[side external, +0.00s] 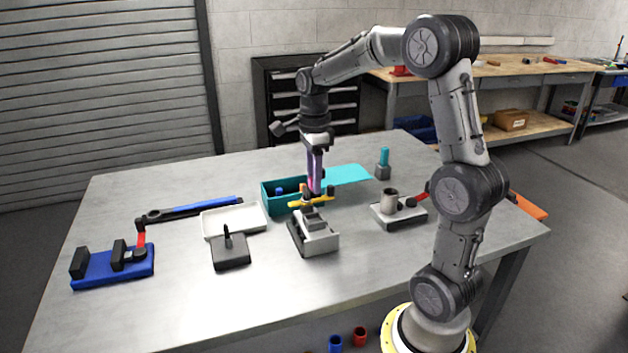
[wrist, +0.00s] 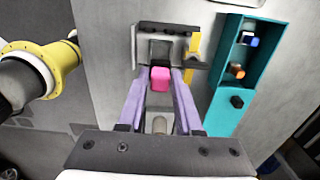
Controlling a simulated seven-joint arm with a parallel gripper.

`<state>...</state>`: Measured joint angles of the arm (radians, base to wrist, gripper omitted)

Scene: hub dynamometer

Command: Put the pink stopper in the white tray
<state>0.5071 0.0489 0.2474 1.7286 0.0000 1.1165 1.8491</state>
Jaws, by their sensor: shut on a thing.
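The pink stopper (wrist: 160,79) is between the purple fingertips of my gripper (wrist: 161,82) in the wrist view, and the jaws are shut on it. In the side view my gripper (side external: 316,191) points down over the grey and black fixture (side external: 317,238), beside the teal box. I cannot pick out the stopper there, nor tell if it touches the fixture. The white tray (side external: 249,207) lies on the table left of my gripper, a shallow tray that looks empty. I do not see it in the wrist view.
The teal box (side external: 284,210) stands close behind my gripper with small parts inside. A yellow bar (side external: 297,204) sits by the fixture. A dark block with an upright post (side external: 231,253) stands just in front of the tray. A blue fixture (side external: 113,268) is at left.

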